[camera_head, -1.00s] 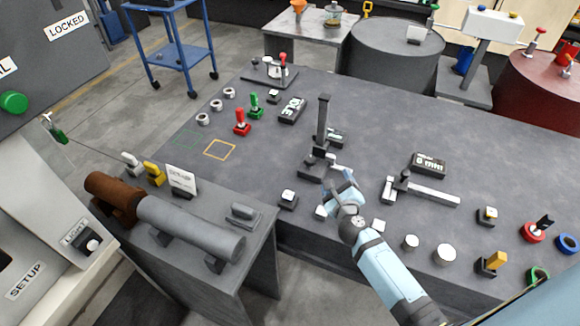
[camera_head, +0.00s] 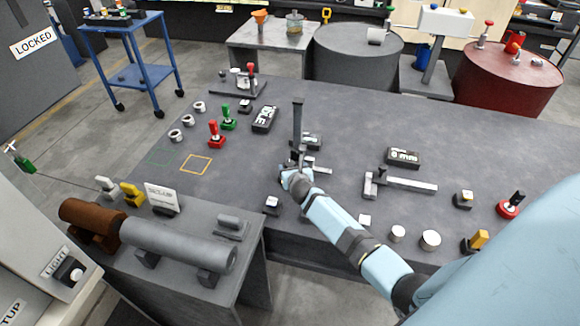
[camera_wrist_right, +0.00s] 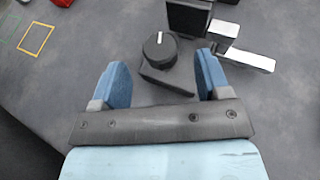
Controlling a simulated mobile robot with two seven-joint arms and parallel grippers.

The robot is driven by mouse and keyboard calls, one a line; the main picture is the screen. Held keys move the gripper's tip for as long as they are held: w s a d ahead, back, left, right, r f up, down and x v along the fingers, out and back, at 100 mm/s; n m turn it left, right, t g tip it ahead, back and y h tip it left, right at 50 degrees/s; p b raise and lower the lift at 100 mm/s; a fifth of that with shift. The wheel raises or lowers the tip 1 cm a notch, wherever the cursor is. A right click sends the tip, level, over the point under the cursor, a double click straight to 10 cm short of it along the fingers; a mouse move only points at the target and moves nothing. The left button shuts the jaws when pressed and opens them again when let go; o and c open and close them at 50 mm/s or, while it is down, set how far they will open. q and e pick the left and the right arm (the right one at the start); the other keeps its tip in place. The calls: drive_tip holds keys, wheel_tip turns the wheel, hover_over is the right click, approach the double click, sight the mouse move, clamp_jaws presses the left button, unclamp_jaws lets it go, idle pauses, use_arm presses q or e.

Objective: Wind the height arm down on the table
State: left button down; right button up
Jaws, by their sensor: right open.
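The height gauge stands on the grey table (camera_head: 345,160), its dark upright column (camera_head: 298,120) rising above my right gripper (camera_head: 291,173). The gauge's base and moving arm are largely hidden behind that gripper in the head view. In the right wrist view, a round black knob with a white line (camera_wrist_right: 160,46) sits on a dark base (camera_wrist_right: 166,82). My right gripper (camera_wrist_right: 162,62) is open, with one blue finger on each side of the knob and visible gaps between. A light metal bar (camera_wrist_right: 245,60) sticks out right of the dark column. My left gripper is not in view.
A caliper-like tool (camera_head: 400,182) and a small display (camera_head: 403,157) lie to the right. Red (camera_head: 216,136) and green (camera_head: 228,118) handled pieces stand to the left. A small block (camera_head: 272,205) sits near the front edge.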

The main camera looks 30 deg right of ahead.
sight(290, 165)
drive_tip(key=shift+b+x, duration=0.35)
drive_tip(key=shift+x, duration=1.6)
